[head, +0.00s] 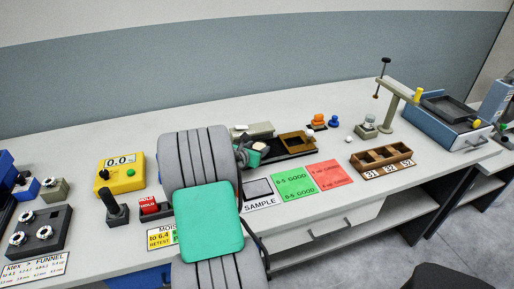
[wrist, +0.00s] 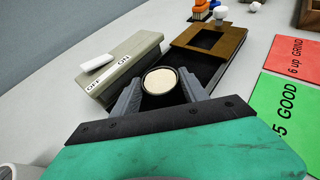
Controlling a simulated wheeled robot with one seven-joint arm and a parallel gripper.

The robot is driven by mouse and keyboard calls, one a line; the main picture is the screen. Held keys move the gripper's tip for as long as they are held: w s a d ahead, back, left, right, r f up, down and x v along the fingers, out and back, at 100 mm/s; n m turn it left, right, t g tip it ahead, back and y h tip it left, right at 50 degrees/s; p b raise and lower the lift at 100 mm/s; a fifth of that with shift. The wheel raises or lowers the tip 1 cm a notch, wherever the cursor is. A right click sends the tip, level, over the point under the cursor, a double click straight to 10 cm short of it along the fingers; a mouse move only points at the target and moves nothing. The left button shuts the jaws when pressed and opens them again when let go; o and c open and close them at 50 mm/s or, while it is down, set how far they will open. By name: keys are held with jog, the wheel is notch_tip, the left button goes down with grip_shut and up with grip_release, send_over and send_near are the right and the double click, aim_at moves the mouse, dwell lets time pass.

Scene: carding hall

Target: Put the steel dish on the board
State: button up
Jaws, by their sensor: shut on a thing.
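My gripper (wrist: 164,92) is shut on a small round dish (wrist: 160,81) with a dark rim and a pale cream face, which I take for the steel dish. The dish sits between the fingertips, over the near end of a long black tray or base (wrist: 205,66). I cannot tell whether it touches that surface. In the head view my gripper (head: 256,150) is partly hidden by my arm, and the dish (head: 260,146) shows only in part. A flat brown piece with a square opening (wrist: 208,36) lies across the far part of the black base; I cannot tell whether this is the board.
A grey-green box with an ON label (wrist: 122,67) stands just left of the dish. Green and red cards (head: 294,185) and a SAMPLE card (head: 259,194) lie to the right. Further right are a wooden compartment tray (head: 384,160) and a post stand (head: 390,105). A yellow meter (head: 121,174) stands left.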

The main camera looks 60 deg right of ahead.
jog(key=o, duration=1.4)
jog(key=shift+o, duration=0.2)
jog(key=shift+r, duration=0.25)
jog(key=v, duration=1.1)
jog(key=shift+f, duration=0.1)
jog(key=shift+a, duration=0.5)
